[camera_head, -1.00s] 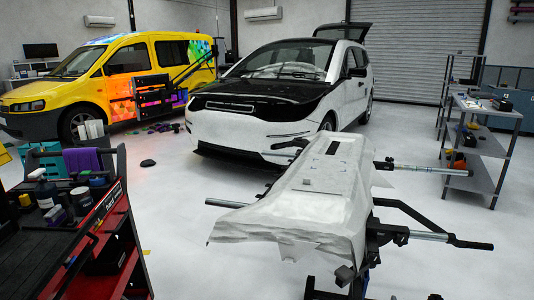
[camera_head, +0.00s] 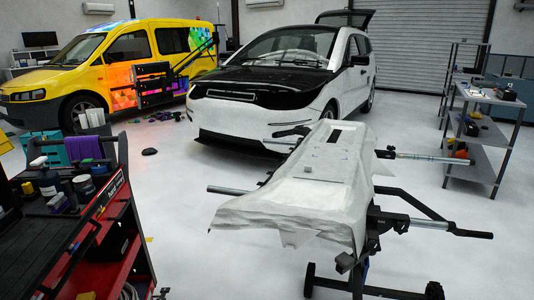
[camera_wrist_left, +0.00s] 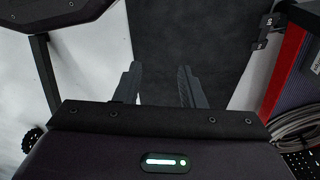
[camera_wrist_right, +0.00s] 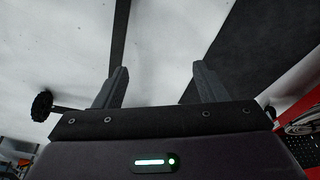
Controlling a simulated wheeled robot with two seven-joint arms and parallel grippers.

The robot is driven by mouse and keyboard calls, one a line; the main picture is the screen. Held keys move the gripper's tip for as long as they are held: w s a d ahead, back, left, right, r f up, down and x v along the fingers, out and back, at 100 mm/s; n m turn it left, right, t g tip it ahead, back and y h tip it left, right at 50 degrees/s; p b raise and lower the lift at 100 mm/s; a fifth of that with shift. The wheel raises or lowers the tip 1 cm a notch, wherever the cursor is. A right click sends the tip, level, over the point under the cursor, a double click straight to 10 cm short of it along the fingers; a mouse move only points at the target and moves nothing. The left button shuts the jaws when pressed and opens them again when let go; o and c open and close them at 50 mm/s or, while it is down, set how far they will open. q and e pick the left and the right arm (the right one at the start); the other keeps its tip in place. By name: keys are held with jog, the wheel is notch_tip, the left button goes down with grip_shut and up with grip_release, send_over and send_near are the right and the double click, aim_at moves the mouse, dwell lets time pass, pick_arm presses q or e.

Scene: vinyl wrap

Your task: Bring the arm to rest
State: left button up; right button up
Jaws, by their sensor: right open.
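My left gripper (camera_wrist_left: 160,88) shows in the left wrist view with its two dark fingers apart and nothing between them. A dark panel fills the view behind the fingers. My right gripper (camera_wrist_right: 158,88) shows in the right wrist view with its fingers spread wide and empty, above pale floor. Neither gripper shows in the head view.
A stand (camera_head: 365,225) holds a white sheet-covered panel (camera_head: 310,180) in front. A red tool cart (camera_head: 120,235) with bottles is at left. A white car (camera_head: 300,85), a yellow van (camera_head: 125,65) and a grey shelf (camera_head: 480,130) stand behind. Pale floor lies between.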

pick_arm(q)
jog(key=s+a+f+p, duration=0.2)
jog(key=s+p, duration=0.5)
jog(key=s, duration=0.1)
jog(key=s+a+f+p, duration=0.2)
jog(key=s+a+p, duration=0.1)
jog(key=s+p, duration=0.4)
jog(key=shift+s+f+g+p, duration=0.3)
jog(key=shift+s+p, duration=0.1)
jog(key=shift+s, duration=0.8)
pick_arm(e)
jog(key=s+d+f+g, duration=0.1)
jog(key=s+f, duration=0.1)
jog(key=s, duration=0.9)
jog(key=s+d+f+g, duration=0.1)
jog(key=s+d+f, duration=0.1)
jog(key=s, duration=0.9)
jog(key=shift+s+f+n, duration=0.3)
jog(key=shift+s+f, duration=0.1)
jog(key=shift+f, duration=0.45)
pick_arm(q)
jog(key=shift+a, duration=0.1)
pick_arm(e)
jog(key=shift+a, duration=0.1)
pick_arm(q)
jog(key=shift+d+r, duration=0.15)
jog(key=shift+d, duration=0.25)
pick_arm(e)
jog(key=shift+d, duration=0.3)
